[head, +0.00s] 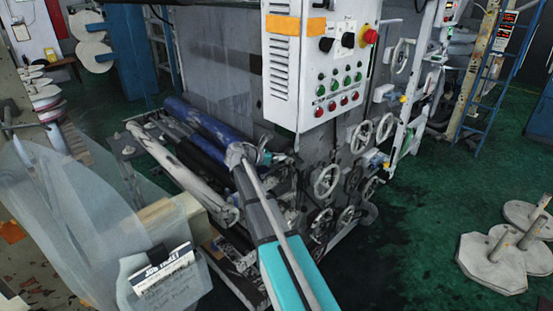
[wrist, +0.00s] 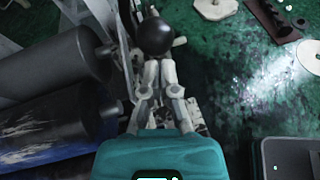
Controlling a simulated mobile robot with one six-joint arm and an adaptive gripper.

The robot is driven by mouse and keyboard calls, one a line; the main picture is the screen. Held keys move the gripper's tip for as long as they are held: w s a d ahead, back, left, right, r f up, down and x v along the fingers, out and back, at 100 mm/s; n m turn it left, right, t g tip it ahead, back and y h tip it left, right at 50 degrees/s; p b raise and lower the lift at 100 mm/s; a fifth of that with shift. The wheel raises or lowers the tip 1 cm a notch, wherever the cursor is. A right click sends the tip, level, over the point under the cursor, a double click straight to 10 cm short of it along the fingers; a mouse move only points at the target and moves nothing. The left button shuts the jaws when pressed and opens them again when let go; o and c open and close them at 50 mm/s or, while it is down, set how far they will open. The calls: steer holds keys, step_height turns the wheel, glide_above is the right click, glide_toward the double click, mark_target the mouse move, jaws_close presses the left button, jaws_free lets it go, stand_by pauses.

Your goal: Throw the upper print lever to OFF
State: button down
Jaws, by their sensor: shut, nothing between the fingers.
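In the wrist view my gripper (wrist: 158,64) is shut and empty, with its pale fingers together. A black ball knob (wrist: 154,36), which looks like the end of a lever, shows just past the fingertips. I cannot tell whether the fingertips touch it. The lever's shaft and its ON or OFF marks are not readable. In the head view my arm reaches toward the press beside the rollers, and the fingertips and the knob are too small to make out.
A dark roller (wrist: 55,68) and a blue-streaked roller (wrist: 60,132) lie left of my gripper. A white control box (head: 318,70) with buttons hangs above my arm. Handwheels (head: 327,180) stand out on the press's side. Green floor is open at right, with pale discs (head: 490,262) on it.

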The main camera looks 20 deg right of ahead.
steer(key=shift+w+d+r+p, duration=0.25)
steer(key=shift+d+r+p, duration=0.4)
steer(key=shift+r+p, duration=0.15)
steer(key=shift+a, duration=0.1)
steer(key=f+p+v, duration=0.2)
steer(key=v, duration=1.1)
steer(key=shift+a+p, duration=0.3)
